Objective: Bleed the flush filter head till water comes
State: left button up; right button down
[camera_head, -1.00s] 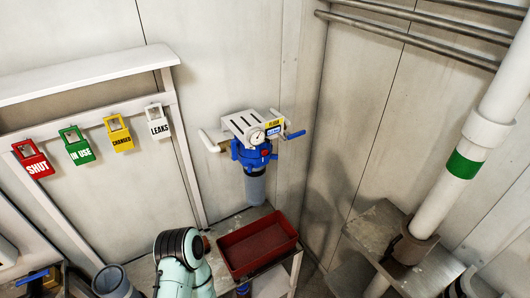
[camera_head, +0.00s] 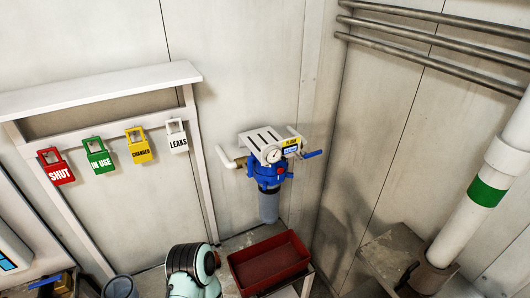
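The flush filter (camera_head: 268,180) hangs on the wall in the middle of the view. It has a blue head, a white slotted bracket (camera_head: 264,138), a round gauge (camera_head: 273,155), a red button-like part (camera_head: 281,170) and a clear grey bowl (camera_head: 269,207) below. A blue lever handle (camera_head: 313,154) sticks out at its right, beside a yellow and blue label (camera_head: 291,145). No water shows at the head. A pale green and black arm link of mine shows at the bottom centre. Neither gripper is in view.
A red tray (camera_head: 270,264) sits on a low stand below the filter. Red, green, yellow and white tags (camera_head: 97,156) hang from a rail at left. A white pipe with a green band (camera_head: 487,192) stands at right beside a metal ledge (camera_head: 393,252).

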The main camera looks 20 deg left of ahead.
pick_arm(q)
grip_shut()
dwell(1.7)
